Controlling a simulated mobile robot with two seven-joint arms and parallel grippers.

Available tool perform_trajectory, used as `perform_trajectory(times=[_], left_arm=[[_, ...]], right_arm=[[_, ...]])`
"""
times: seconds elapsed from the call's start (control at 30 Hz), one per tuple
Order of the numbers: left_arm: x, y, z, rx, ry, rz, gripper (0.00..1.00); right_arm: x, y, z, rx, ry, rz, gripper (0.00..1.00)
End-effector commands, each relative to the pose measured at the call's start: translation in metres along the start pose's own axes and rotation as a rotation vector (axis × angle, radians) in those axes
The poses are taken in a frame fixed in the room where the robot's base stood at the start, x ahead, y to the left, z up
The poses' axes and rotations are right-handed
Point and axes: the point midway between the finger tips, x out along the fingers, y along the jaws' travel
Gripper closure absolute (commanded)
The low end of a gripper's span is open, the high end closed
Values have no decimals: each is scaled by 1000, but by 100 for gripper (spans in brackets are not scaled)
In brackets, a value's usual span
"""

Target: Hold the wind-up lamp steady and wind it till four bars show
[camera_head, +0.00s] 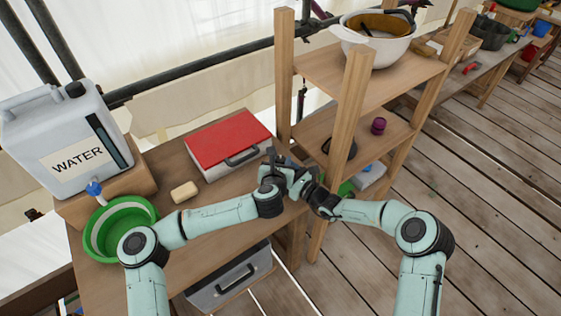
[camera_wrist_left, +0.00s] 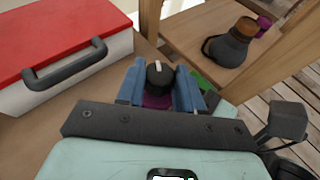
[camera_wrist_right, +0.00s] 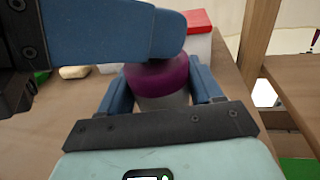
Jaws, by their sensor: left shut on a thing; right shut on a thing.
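The wind-up lamp has a purple top and a grey body (camera_wrist_right: 165,85). It stands upright between the blue fingers of my right gripper (camera_wrist_right: 163,95), which is shut on the body. On top is a black knob with a white mark (camera_wrist_left: 160,76). My left gripper (camera_wrist_left: 160,88) is shut on this knob from above; one of its blue fingers covers part of the right wrist view. In the head view my left gripper (camera_head: 275,168) and right gripper (camera_head: 305,184) meet at the table's right edge and mostly hide the lamp. No charge bars can be made out.
A red-lidded white box (camera_head: 228,142) lies behind the grippers on the wooden table (camera_head: 200,255). A soap-like block (camera_head: 185,192), a green basin (camera_head: 121,212) and a water canister (camera_head: 62,140) are to the left. A shelf post (camera_head: 342,140) stands close on the right.

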Motion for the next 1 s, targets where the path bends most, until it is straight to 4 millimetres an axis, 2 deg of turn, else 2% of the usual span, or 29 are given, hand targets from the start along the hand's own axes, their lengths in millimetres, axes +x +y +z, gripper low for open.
perform_trajectory(times=[0.27,0.57,1.0], left_arm=[[1,5,0,47,-6,-100,94],[2,8,0,148,-15,-330,94],[3,3,-5,261,-18,-606,94]], right_arm=[[0,0,0,-1,1,0,71],[0,0,0,-2,1,0,71],[0,1,0,-3,0,3,71]])
